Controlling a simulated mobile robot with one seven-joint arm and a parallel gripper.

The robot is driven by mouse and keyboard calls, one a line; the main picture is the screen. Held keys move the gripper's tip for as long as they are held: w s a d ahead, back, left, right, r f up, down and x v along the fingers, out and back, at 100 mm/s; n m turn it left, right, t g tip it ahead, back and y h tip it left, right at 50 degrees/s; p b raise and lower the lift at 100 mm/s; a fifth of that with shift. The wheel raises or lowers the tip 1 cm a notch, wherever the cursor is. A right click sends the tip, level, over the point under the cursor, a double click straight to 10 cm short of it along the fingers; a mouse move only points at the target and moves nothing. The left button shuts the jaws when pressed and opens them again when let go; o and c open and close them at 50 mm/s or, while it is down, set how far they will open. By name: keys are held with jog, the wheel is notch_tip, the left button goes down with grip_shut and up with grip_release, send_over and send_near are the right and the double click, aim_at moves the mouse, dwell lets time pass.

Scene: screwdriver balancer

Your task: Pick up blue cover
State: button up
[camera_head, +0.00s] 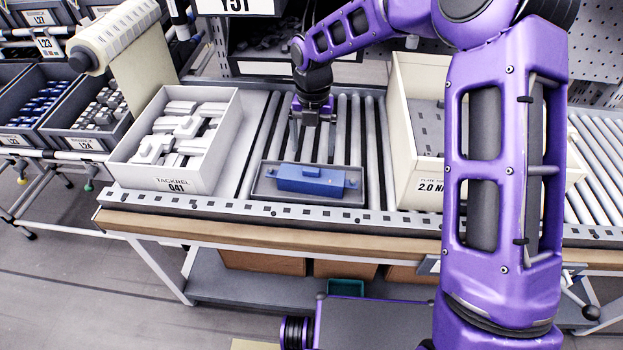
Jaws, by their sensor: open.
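The blue cover (312,179) is a long block with a small tab at its ends. It lies in a shallow dark grey tray (262,192) on the roller conveyor, near the front edge. My gripper (312,120) is above and behind the tray in the picture, pointing down. Its jaws are open and empty, apart from the blue cover. The fingertips are small and dark here, so their exact height over the rollers is hard to tell.
A white bin (155,178) of pale parts stands left of the tray. A cream box (402,140) stands right, partly hidden by my purple arm. Bare rollers (352,130) lie between them. Grey bins (50,95) of parts are at far left.

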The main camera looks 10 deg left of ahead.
aim_at(311, 169)
notch_tip(311, 169, down, 8)
jog(key=shift+a+r+b, duration=0.15)
jog(key=shift+b, duration=0.3)
grip_shut()
dwell(0.4)
